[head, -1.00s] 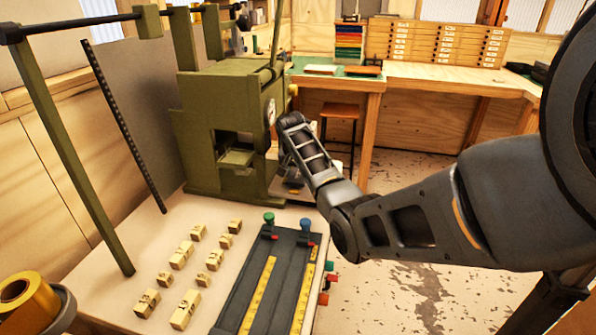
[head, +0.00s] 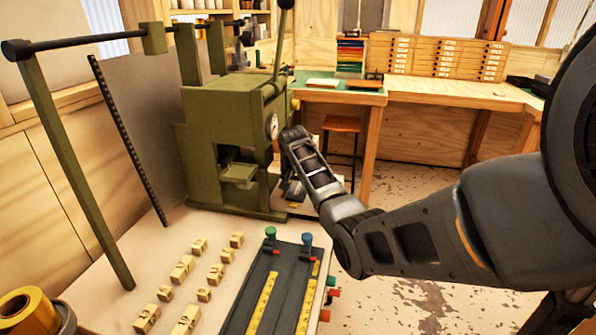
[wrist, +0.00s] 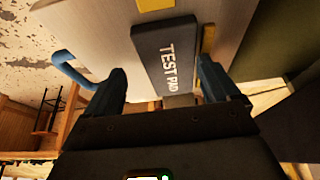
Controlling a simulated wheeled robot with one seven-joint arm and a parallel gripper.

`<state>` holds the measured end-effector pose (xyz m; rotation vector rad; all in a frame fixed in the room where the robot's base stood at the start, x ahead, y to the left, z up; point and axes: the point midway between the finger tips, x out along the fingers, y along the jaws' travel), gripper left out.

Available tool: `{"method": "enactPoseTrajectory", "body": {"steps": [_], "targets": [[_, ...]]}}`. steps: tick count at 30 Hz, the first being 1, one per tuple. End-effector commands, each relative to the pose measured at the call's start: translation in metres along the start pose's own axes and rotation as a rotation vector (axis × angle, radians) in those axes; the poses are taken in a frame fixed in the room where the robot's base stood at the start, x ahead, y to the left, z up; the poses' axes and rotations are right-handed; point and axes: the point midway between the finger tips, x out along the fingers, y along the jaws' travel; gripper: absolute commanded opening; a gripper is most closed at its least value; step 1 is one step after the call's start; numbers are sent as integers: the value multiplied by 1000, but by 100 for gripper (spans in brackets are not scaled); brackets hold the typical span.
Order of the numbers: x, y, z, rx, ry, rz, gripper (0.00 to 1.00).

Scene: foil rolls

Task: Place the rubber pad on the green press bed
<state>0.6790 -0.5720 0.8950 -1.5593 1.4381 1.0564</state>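The rubber pad (wrist: 150,50) is a dark grey slab with white "TEST PAD" lettering. In the wrist view it lies on a pale surface, just beyond and between the fingertips of my gripper (wrist: 163,74). The fingers are apart, and no grip on the pad shows. In the head view my gripper (head: 292,190) is low at the right side of the green press, mostly hidden by my arm. The green press bed (head: 238,173) is a small flat plate in the press opening, left of my gripper, and looks empty.
The green press frame (head: 222,115) stands between the bed and open space. Several small wooden blocks (head: 183,268) and a dark tray with yellow strips (head: 283,285) lie on the pale bench (head: 120,295). A blue curved handle (wrist: 68,68) shows in the wrist view.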

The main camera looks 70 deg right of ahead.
Motion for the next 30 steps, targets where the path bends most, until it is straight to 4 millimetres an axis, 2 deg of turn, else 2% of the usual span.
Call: {"method": "enactPoseTrajectory", "body": {"steps": [9, 15, 21, 30], "targets": [[-68, -2, -2, 1, 9, -7, 89], [-104, -2, -3, 0, 9, -8, 89], [-121, -2, -3, 1, 8, -6, 89], [-124, -1, -3, 1, 7, -6, 89]]}}
